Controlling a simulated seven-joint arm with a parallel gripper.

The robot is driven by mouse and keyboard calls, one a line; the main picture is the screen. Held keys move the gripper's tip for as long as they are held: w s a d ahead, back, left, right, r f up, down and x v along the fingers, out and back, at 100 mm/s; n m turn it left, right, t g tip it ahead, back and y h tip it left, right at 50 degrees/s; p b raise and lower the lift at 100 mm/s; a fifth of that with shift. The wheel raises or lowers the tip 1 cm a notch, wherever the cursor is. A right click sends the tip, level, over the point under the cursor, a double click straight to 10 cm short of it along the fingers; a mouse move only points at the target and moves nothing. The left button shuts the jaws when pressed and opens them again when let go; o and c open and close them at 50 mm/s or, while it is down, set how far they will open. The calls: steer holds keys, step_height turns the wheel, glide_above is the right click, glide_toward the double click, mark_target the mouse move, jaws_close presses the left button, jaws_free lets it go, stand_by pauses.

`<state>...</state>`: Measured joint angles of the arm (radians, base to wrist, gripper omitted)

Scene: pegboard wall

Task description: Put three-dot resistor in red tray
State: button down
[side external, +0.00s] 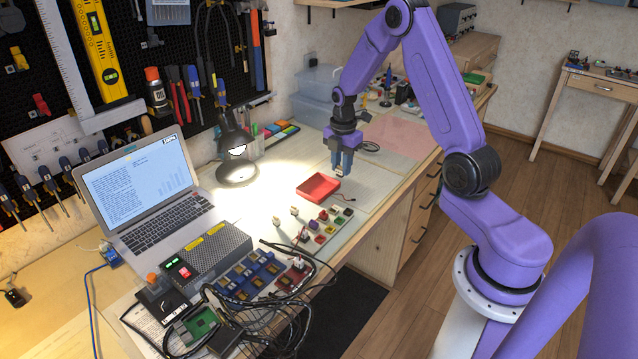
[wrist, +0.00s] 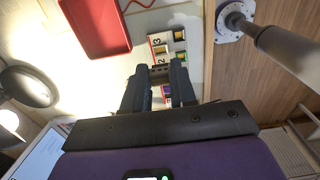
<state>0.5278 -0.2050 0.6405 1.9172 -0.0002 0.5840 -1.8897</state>
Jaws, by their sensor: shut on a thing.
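The red tray (side external: 318,188) lies on the bench under the lamp light. It also shows at the upper left of the wrist view (wrist: 95,28). My gripper (side external: 341,172) points down and hangs above the bench, near the tray's far right side in the side view. In the wrist view my gripper (wrist: 160,72) is to the right of the tray.
Small coloured parts (side external: 318,226) stand in rows in front of the tray; some show numbered in the wrist view (wrist: 167,42). A desk lamp (side external: 236,155) and a laptop (side external: 145,190) stand to the left. Cables and a grey box (side external: 206,262) crowd the near bench.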

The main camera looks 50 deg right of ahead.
steer(key=w+d+f, duration=0.1)
steer(key=w+f, duration=0.2)
steer(key=w+d+f, duration=0.2)
steer(key=w, duration=0.2)
steer(key=w+d+f, duration=0.1)
steer(key=w+f, duration=0.2)
steer(key=w, duration=0.1)
steer(key=shift+d+f, duration=0.2)
steer(key=shift+f, duration=0.35)
steer(key=shift+w+f, duration=0.1)
steer(key=shift+f, duration=1.45)
steer(key=shift+f, duration=0.15)
steer(key=c, duration=0.9)
jaws_free()
